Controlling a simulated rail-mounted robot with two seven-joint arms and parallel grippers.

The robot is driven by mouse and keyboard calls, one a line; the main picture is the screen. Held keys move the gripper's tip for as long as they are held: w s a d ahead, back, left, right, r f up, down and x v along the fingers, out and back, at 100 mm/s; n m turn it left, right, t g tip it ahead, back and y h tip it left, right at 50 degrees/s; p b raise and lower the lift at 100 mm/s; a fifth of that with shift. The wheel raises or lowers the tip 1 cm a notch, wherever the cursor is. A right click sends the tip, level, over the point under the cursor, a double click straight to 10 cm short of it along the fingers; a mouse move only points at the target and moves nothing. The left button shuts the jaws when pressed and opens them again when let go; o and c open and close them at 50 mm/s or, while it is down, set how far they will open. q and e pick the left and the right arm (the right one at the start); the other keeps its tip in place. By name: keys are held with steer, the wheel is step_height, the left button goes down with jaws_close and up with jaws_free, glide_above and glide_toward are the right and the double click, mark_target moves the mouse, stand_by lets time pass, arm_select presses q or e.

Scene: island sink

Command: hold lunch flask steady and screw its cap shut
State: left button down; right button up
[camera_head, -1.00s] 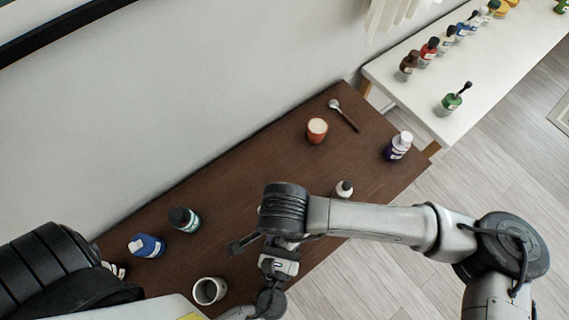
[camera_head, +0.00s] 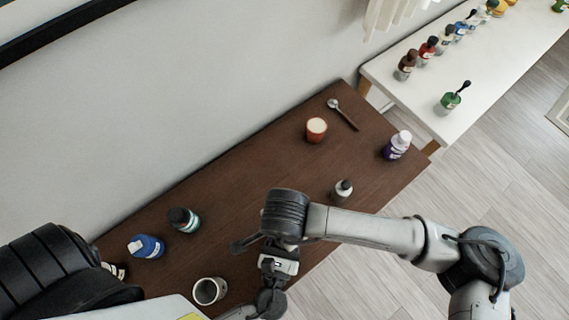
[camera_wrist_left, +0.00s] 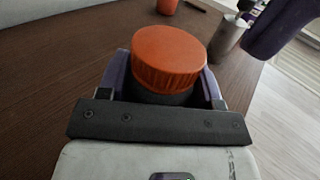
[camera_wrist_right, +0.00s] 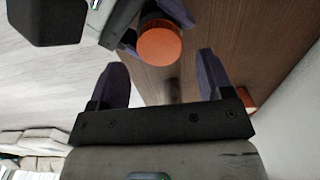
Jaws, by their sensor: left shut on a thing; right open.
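The lunch flask (camera_wrist_left: 160,96) has a dark body, mostly hidden, and a ribbed orange cap (camera_wrist_left: 168,56) sitting on top. I cannot tell how tightly the cap is seated. My left gripper (camera_wrist_left: 165,85) is shut on the flask body, one finger on each side below the cap. In the right wrist view the cap (camera_wrist_right: 158,47) shows ahead of my right gripper (camera_wrist_right: 162,75), which is open, empty and apart from it. A purple right finger also shows at the upper right of the left wrist view. The flask is hidden in the head view.
A white table (camera_head: 425,105) holds several bottles.

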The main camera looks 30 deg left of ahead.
steer(key=shift+f, duration=1.6)
steer(key=shift+c, duration=0.4)
steer(key=c, duration=0.8)
steer(key=m, duration=0.5)
steer(key=shift+c, duration=0.2)
steer(key=m, duration=0.6)
steer(key=o, duration=1)
